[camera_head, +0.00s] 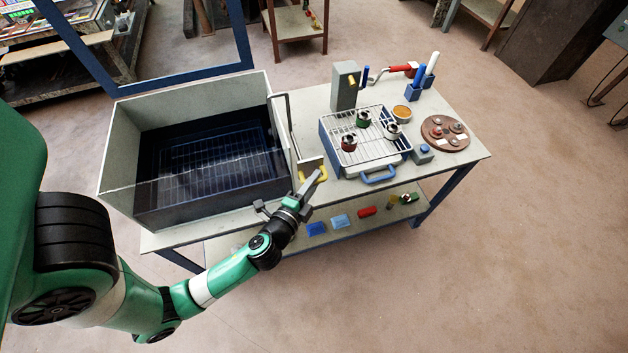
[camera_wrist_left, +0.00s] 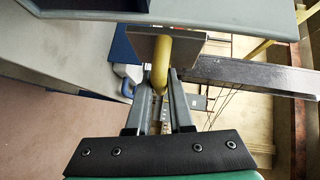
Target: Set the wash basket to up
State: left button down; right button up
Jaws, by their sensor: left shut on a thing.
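The wash basket (camera_head: 208,160), a wire grid, lies low in dark liquid inside the grey wash tank (camera_head: 115,187). A bent grey rod (camera_head: 287,125) runs at the tank's right side, by a bracket with a yellow handle (camera_head: 323,176). My left gripper (camera_head: 314,182) is at this handle, in front of the tank's right front corner. In the left wrist view the fingers (camera_wrist_left: 160,98) are shut on the yellow handle (camera_wrist_left: 161,62). The fingertips are partly hidden by the handle and a grey plate above it. My right gripper is out of view.
Right of the handle a wire rack (camera_head: 367,140) with several small fittings stands on the bench. The lower shelf (camera_head: 375,215) holds small coloured items.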

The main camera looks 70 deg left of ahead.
pick_arm(q)
notch_tip(320, 180, up, 11)
jog(key=p, duration=0.8)
jog(key=shift+w+f, duration=0.1)
jog(key=c, duration=0.9)
grip_release()
jog(key=shift+o, duration=0.5)
jog(key=shift+f, duration=0.1)
